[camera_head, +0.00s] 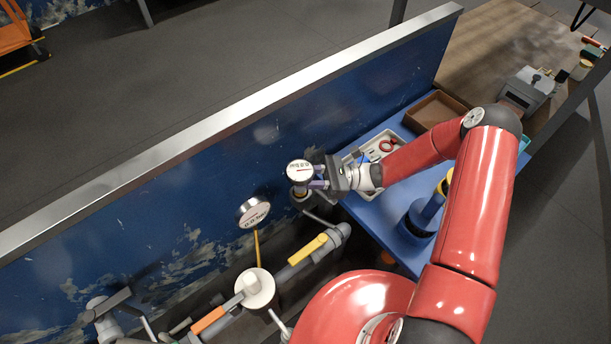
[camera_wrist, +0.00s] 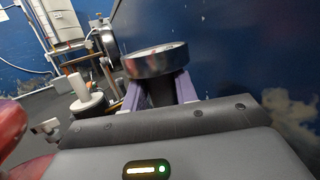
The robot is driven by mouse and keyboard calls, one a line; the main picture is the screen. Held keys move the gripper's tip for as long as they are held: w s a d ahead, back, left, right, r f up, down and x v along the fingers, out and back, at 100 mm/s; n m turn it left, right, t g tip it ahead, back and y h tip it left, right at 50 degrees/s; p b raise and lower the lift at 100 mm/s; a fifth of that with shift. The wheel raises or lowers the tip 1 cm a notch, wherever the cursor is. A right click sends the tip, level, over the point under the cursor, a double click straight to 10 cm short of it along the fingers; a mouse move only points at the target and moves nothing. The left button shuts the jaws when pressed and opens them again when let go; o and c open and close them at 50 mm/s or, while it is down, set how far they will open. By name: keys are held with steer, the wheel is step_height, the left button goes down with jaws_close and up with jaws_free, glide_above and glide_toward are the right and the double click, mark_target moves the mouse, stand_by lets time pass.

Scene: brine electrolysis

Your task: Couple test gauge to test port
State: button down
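A round white-faced gauge (camera_head: 300,171) sits at the end of my gripper (camera_head: 316,184) in the head view, in front of the blue panel. In the wrist view the gauge (camera_wrist: 155,62) shows as a metal-rimmed disc with a dark body between the two purple fingers (camera_wrist: 160,94). My gripper appears shut on this body. A short metallic fitting (camera_head: 301,195) shows just below the gauge, but I cannot tell whether it is the test port or whether the gauge touches it. The gauge's lower end is hidden.
A second gauge (camera_head: 252,211) stands on a brass stem to the left. Pipework with a yellow valve handle (camera_head: 308,250), an orange handle (camera_head: 208,320) and a white round cap (camera_head: 256,288) lies below. A blue bench (camera_head: 378,214) with a white tray (camera_head: 398,133) is to the right.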

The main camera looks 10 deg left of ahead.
steer(key=c, duration=1)
jaws_free()
steer(key=shift+f, duration=0.15)
steer(key=shift+r+p, duration=0.65)
steer(key=shift+r, duration=0.1)
jaws_close()
steer(key=shift+f+b, duration=0.4)
steer(key=shift+f, duration=0.25)
jaws_free()
